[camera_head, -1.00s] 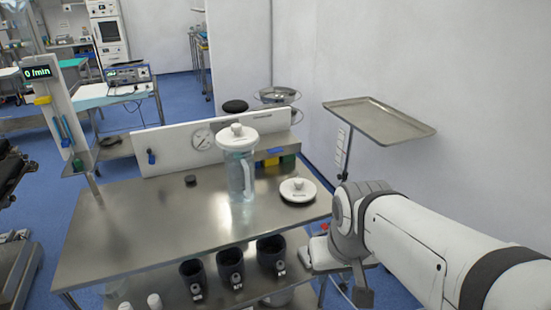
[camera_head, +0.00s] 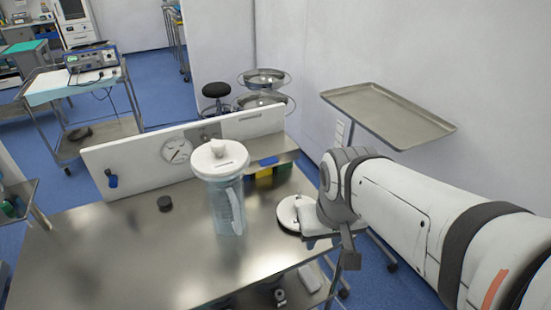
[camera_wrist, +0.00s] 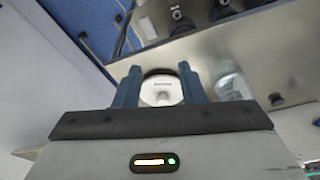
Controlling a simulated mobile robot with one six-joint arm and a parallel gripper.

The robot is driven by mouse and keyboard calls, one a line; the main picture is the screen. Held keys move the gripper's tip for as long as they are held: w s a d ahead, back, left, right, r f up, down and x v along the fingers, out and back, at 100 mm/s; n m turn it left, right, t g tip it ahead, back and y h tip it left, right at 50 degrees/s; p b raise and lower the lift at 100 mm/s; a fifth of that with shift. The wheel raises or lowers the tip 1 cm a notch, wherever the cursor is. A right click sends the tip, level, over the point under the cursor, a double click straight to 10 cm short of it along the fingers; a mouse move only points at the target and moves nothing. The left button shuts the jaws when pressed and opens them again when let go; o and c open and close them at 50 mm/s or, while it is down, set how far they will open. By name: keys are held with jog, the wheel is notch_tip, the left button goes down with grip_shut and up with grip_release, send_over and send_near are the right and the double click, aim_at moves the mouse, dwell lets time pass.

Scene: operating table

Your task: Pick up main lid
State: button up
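A white round lid with a knob (camera_head: 288,212) lies on the right end of the steel table, partly hidden by my arm. In the wrist view the lid (camera_wrist: 161,93) shows between the two blue fingers of my gripper (camera_wrist: 159,77). The fingers are apart, and my gripper is open and empty. I cannot tell how far the lid is below the fingertips. A clear jug (camera_head: 229,208) stands left of it, with a second white lid (camera_head: 219,159) on top. The pictures do not show which lid is the main one.
The steel table (camera_head: 120,255) is mostly bare at left and front. A white panel with a dial (camera_head: 130,168) runs along the back edge. A tray on a stand (camera_head: 390,112) is behind my arm.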

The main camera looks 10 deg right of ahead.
jog(key=shift+o, duration=0.4)
jog(key=shift+o, duration=0.8)
jog(key=shift+w, duration=0.2)
jog(key=shift+o, duration=1)
jog(key=w+d+m+p, duration=0.1)
jog(key=w+p, duration=0.3)
jog(key=w, duration=0.5)
jog(key=shift+w+r+m+h, duration=0.2)
jog(key=shift+m+h, duration=0.1)
jog(key=shift+m, duration=0.1)
jog(key=m+p, duration=0.1)
jog(key=p, duration=0.2)
send_near(300, 201)
jog(key=s, duration=0.1)
jog(key=shift+p+x, duration=0.6)
jog(key=shift+x, duration=3.75)
